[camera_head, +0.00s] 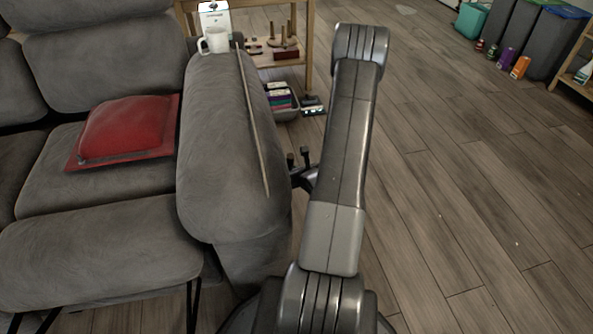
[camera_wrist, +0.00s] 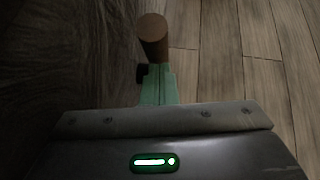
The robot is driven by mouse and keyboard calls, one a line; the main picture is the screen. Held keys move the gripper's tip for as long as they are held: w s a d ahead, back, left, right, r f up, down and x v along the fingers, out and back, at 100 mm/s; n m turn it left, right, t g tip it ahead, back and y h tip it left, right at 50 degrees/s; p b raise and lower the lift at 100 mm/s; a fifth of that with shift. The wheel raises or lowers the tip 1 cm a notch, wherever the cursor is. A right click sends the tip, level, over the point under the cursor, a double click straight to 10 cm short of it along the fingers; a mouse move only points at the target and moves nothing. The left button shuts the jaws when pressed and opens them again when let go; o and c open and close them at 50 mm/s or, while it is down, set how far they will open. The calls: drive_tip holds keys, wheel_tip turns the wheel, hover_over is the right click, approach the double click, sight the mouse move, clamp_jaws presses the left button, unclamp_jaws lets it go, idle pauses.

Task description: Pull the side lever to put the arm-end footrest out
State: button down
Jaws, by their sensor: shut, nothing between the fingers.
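The grey recliner sofa's arm (camera_head: 225,150) stands left of my arm in the head view. A grey padded footrest (camera_head: 95,250) is at the front of the arm-end seat, with thin black struts below it. The side lever appears in the wrist view as a brown round-ended handle (camera_wrist: 152,38), close to the sofa's dark side. My gripper's green fingers (camera_wrist: 158,88) are together and empty, just below the handle in that picture. I cannot tell whether they touch it. In the head view my forearm hides the lever area.
A red cushion (camera_head: 128,127) lies on the seat. A white mug (camera_head: 214,41) and a thin stick (camera_head: 252,120) rest on the sofa arm. A wooden shelf (camera_head: 309,45) and a grey basket (camera_head: 284,104) stand behind. The floor on the right is open, with bins (camera_head: 510,35) farther back.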

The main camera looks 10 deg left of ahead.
sight(293, 157)
drive_tip(key=w+r+p, duration=0.1)
drive_tip(key=p, duration=0.1)
drive_tip(key=w+a+g+p, duration=0.1)
drive_tip(key=shift+r+h+p, duration=0.3)
drive_tip(key=shift+r+p, duration=0.1)
drive_tip(key=w+p, duration=0.1)
drive_tip(key=g+p, duration=0.1)
drive_tip(key=p, duration=0.1)
drive_tip(key=shift+w+a+r+g+h, duration=0.15)
drive_tip(key=shift+w+a+g+h, duration=0.15)
drive_tip(key=shift+w, duration=0.25)
drive_tip(key=shift+w+a+p, duration=0.3)
drive_tip(key=shift+w+a, duration=0.05)
drive_tip(key=shift+w, duration=0.4)
drive_tip(key=shift+w+a+p, duration=0.25)
drive_tip(key=shift+w+a, duration=0.05)
drive_tip(key=shift+w, duration=0.4)
